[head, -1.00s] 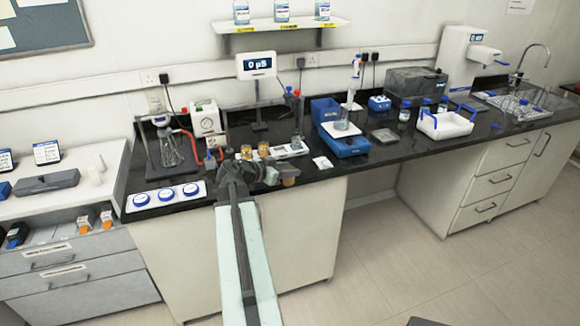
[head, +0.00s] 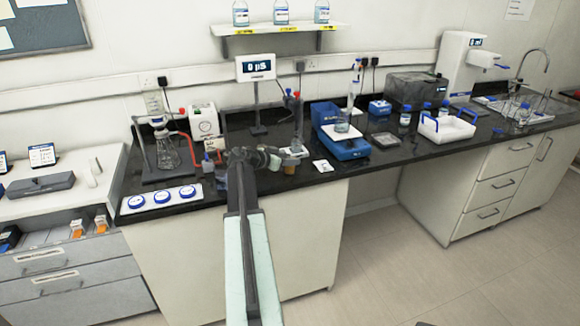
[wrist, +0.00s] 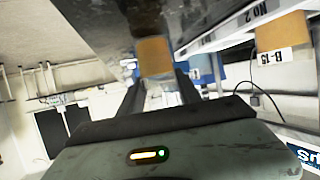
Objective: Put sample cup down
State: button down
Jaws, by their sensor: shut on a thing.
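My gripper (head: 276,161) reaches over the front of the black bench in the head view. It is shut on an amber sample cup (head: 289,168), which shows at its right end. In the wrist view the held cup (wrist: 153,57) sits between the two dark fingers (wrist: 160,86), close to the dark bench surface. I cannot tell whether it touches the surface. A second amber cup (wrist: 284,35), with a label reading B-15, stands at the upper right of the wrist view by a white strip (wrist: 232,27) marked NO 2. My arm hides the other cups in the head view.
A white plate with several blue-rimmed round spots (head: 161,199) lies left of my arm. A flask on a stand (head: 167,150) is behind it. A conductivity display (head: 256,68) stands behind my gripper.

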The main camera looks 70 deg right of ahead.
jog(key=shift+f, duration=0.35)
jog(key=c, duration=0.8)
grip_release()
jog(key=shift+c, duration=0.2)
jog(key=shift+r, duration=0.1)
jog(key=shift+r+p, duration=0.3)
jog(key=shift+p, duration=0.15)
jog(key=p+v, duration=0.4)
jog(key=v, duration=0.8)
